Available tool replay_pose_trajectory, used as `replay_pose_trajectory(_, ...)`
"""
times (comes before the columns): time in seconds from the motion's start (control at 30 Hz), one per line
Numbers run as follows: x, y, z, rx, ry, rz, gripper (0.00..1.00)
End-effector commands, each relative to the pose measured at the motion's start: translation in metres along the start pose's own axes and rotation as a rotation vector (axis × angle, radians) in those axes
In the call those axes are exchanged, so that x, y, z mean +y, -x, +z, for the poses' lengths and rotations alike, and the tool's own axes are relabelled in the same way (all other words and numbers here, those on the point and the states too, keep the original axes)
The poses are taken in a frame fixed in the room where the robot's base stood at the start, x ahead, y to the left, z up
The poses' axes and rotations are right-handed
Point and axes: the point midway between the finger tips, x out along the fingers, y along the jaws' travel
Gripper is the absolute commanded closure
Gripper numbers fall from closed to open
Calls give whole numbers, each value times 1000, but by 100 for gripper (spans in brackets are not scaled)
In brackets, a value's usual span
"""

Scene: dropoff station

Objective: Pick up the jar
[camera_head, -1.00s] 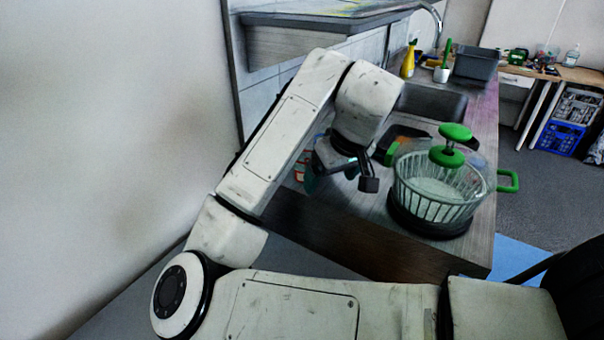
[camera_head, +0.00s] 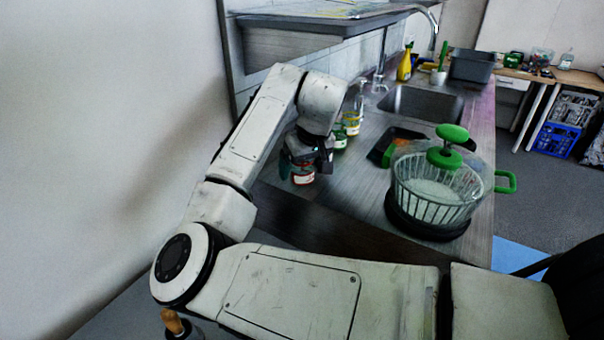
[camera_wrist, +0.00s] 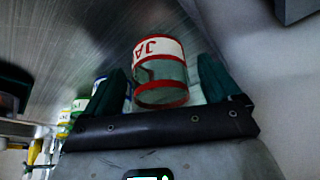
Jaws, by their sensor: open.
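The jar (camera_wrist: 160,72) is clear, with red bands and a white label reading "JA" upside down in the wrist view. In the head view the jar (camera_head: 303,179) stands on the counter near its left end, its upper part hidden by my gripper (camera_head: 307,163). My gripper is open, and in the wrist view its two dark green fingers (camera_wrist: 162,80) lie on either side of the jar. I cannot tell whether either finger touches it.
Several other labelled jars (camera_head: 340,136) stand just behind, near the wall; they also show left in the wrist view (camera_wrist: 77,108). A basket-like spinner (camera_head: 436,208) with green knob and a dark tray (camera_head: 386,146) are to the right. A sink (camera_head: 424,104) lies beyond.

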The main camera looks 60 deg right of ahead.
Motion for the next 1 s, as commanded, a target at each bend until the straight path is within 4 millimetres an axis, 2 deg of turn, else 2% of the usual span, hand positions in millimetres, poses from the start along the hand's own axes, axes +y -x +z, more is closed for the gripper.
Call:
replay_pose_trajectory(0.1, 0, -8, 0, 0, 0, -1, 10)
replay_pose_trajectory(0.37, 0, -9, 0, 1, 0, 0, 12)
replay_pose_trajectory(1.0, 0, -9, 0, 1, 0, 0, 71)
